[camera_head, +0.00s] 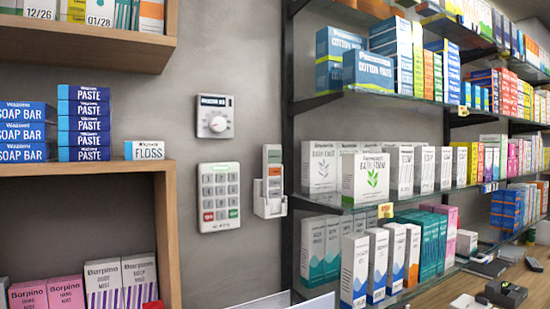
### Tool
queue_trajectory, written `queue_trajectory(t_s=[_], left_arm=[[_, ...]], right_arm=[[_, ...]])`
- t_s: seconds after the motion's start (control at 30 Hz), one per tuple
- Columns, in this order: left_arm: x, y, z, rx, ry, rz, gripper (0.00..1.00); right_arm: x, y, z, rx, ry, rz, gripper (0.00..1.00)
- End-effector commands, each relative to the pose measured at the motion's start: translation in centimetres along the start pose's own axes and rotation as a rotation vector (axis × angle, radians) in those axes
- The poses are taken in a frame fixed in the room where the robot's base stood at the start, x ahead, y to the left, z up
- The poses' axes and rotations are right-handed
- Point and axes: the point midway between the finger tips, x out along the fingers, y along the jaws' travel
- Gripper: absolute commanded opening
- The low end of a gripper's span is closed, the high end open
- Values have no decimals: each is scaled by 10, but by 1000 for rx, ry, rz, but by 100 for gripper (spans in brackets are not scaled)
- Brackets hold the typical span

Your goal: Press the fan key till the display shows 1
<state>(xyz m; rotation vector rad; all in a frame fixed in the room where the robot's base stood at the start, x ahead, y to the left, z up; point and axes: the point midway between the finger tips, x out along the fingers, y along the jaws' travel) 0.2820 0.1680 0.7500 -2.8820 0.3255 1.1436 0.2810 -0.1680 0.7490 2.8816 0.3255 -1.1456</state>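A white handset with a few coloured keys (273,170) sits upright in a white holder on the grey wall, left of the glass shelves. To its left is a white keypad (220,190) with rows of grey keys and a red and a green key at the bottom. Above the keypad is a wall unit with a round dial (218,123) and a dark display strip (216,101). The strip's lettering is too small to read. No key is legibly marked as the fan key, so I cannot tell which it is. Neither gripper is in view.
A wooden shelf unit (166,235) with boxes stands at the left. Glass shelves (392,202) full of boxes run along the right behind a dark upright post (287,150). A wooden counter (535,285) with small dark devices is at the lower right. The wall around the panels is bare.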

Motion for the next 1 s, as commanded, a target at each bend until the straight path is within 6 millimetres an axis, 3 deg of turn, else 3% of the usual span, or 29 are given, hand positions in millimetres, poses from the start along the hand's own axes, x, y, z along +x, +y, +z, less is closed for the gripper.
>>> queue_trajectory(t_s=[0.27, 0.7, 1.0], left_arm=[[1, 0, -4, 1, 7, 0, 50], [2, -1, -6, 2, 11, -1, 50], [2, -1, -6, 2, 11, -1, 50]], right_arm=[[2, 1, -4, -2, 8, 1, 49], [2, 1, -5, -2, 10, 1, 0], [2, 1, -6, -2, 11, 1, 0]])
